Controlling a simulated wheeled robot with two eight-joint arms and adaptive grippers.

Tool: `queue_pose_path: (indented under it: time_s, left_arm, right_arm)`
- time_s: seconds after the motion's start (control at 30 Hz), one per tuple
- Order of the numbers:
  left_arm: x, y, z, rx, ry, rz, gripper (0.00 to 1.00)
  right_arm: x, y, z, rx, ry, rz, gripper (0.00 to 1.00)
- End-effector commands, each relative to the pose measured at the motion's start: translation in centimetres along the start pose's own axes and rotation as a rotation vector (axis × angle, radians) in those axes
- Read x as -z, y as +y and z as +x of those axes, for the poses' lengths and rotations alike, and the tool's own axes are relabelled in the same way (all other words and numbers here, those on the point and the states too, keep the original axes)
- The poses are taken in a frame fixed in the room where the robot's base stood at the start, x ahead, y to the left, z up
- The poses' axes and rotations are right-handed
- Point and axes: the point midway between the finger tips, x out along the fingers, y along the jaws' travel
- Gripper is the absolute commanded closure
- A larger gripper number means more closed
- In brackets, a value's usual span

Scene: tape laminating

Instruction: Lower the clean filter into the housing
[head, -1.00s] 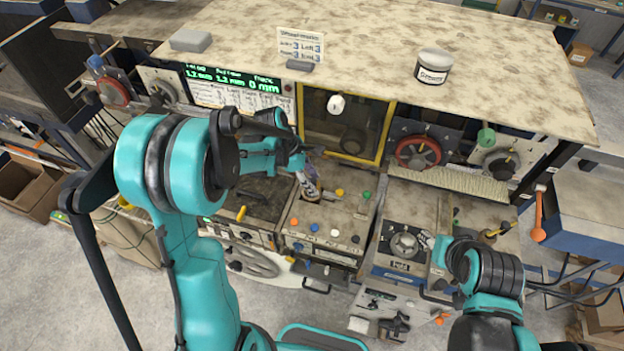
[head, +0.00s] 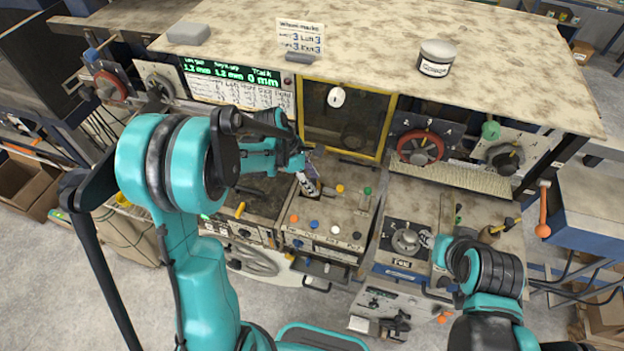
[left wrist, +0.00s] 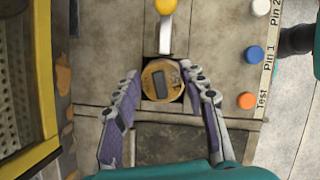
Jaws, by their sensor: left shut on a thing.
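My left gripper (head: 308,186) is over the middle console panel in the head view. In the left wrist view, the left gripper (left wrist: 160,98) has its two purple-grey fingers on either side of a round gold-brown piece (left wrist: 162,96) with a dark rectangular face. No filter housing can be told apart with certainty.
A yellow knob (left wrist: 166,6) on a pale lever stands just beyond the held piece. Blue (left wrist: 253,55) and orange (left wrist: 247,101) buttons lie to its right. A yellow-framed window (head: 344,120) rises behind the panel. A round metal fitting (head: 405,240) sits on the right panel.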

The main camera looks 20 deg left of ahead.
Motion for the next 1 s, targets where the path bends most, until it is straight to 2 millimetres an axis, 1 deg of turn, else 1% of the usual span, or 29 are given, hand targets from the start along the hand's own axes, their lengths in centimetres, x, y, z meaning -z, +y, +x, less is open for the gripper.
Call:
queue_pose_path:
  time_s: [0.17, 0.43, 0.47, 0.5, 0.53, 0.87, 0.97, 1.0]
  left_arm:
    - [0.2, 0.0, 0.6, 0.000, 0.000, 0.000, 0.87]
    - [0.2, 0.0, 0.6, 0.000, 0.000, 0.000, 0.87]
    - [0.2, 0.0, 0.6, 0.000, 0.000, 0.000, 0.53]
    - [0.2, 0.0, 0.6, 0.000, 0.000, 0.000, 0.42]
    - [0.2, 0.0, 0.6, 0.000, 0.000, 0.000, 0.34]
    - [0.2, 0.0, 0.4, 0.000, 0.000, 0.000, 0.34]
    - [0.2, 0.0, -0.4, 0.000, 0.000, -0.001, 0.34]
    - [0.2, 0.0, -1.0, -0.001, 0.000, -0.002, 0.34]
  right_arm:
    - [-0.3, 0.0, 0.5, 0.000, 0.000, 0.000, 0.60]
    - [-0.3, 0.0, 0.5, 0.000, 0.000, 0.000, 0.60]
    - [-0.3, 0.0, 0.5, 0.000, 0.000, 0.000, 0.60]
    - [-0.3, 0.0, 0.5, 0.000, 0.000, 0.000, 0.60]
    - [-0.3, 0.0, 0.5, 0.000, 0.000, 0.000, 0.60]
    - [-0.3, 0.0, 0.5, 0.000, 0.000, 0.000, 0.60]
    - [-0.3, 0.0, 0.5, 0.000, 0.000, 0.000, 0.60]
    - [-0.3, 0.0, 0.5, 0.000, 0.000, 0.000, 0.60]
